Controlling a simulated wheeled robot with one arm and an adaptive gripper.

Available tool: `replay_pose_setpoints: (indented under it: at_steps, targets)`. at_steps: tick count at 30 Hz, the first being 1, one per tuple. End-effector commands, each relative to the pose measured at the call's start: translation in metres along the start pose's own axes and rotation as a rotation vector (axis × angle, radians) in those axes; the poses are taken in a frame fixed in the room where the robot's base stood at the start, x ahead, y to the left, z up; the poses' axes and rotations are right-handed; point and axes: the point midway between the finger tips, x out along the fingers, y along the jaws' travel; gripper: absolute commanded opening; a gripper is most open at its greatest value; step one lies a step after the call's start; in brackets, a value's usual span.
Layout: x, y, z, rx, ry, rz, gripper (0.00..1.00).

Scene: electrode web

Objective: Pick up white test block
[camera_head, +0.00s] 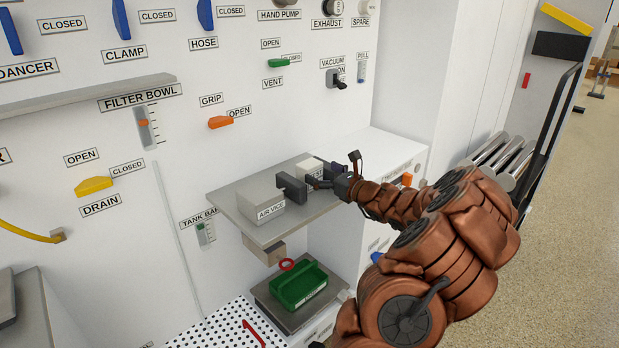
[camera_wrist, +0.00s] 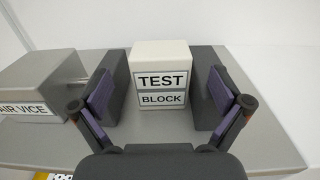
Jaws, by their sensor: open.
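The white test block (camera_wrist: 162,62), labelled TEST BLOCK, stands upright on a grey shelf (camera_head: 231,194). In the head view only part of the block (camera_head: 308,164) shows past my gripper (camera_head: 314,179). The block's label faces the wrist camera.
The grey air vice (camera_head: 262,207) stands on the same shelf, left of my gripper. Below are a green bin (camera_head: 298,287) and a red ring (camera_head: 287,264). A white wall panel with levers and labels rises behind the shelf.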

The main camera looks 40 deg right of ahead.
Motion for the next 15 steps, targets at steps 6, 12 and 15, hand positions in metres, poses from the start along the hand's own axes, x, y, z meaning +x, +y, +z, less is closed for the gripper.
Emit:
replay_pose_setpoints:
  at_steps: [6,12,15]
  targets:
    - [0.026,0.000,-0.001,-0.002,0.001,0.000,1.00]
    - [0.047,-0.002,-0.001,-0.001,0.001,-0.003,1.00]
    - [0.051,-0.002,-0.001,-0.001,0.001,-0.002,1.00]
